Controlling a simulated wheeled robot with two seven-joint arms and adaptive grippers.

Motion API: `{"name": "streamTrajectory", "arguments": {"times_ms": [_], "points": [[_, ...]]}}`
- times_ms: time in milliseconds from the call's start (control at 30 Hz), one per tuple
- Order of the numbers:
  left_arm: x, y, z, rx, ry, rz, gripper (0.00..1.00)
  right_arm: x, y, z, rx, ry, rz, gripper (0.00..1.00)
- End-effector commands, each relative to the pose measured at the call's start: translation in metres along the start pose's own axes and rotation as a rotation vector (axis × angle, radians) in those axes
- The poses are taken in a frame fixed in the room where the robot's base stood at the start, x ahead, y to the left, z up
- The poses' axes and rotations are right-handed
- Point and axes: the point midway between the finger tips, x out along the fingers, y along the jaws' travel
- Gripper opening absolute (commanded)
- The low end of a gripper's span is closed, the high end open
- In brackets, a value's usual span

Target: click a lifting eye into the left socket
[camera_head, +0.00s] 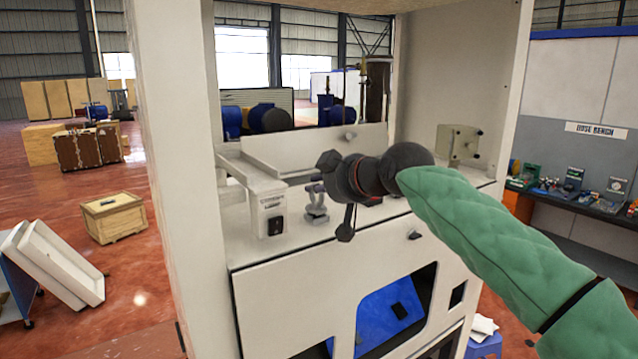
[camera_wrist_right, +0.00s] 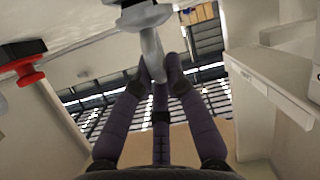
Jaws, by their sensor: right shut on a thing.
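My right gripper (camera_head: 326,190) reaches in from the right under a green sleeve, over the ledge of a white cabinet. The eye has a round flange beside a pale surface. In the head view the grey lifting eye (camera_head: 317,210) stands at the ledge, partly behind the gripper. I cannot tell whether it is seated, and no left socket can be made out. My left gripper is not in view.
A white switch box (camera_head: 268,217) stands left of the eye, below a pale chute (camera_head: 258,178). A beige bracket (camera_head: 457,142) is at the right rear. A red and black part (camera_wrist_right: 28,72) is close by in the wrist view. The cabinet's left post (camera_head: 170,150) bounds the space.

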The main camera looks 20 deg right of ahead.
Motion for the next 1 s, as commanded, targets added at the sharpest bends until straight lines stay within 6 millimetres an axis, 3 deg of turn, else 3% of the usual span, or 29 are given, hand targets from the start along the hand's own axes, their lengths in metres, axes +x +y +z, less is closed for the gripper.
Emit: {"name": "streamTrajectory", "arguments": {"times_ms": [1000], "points": [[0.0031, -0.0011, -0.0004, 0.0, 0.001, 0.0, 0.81, 0.0008, -0.0022, 0.0021, -0.036, -0.005, 0.014, 0.0]]}}
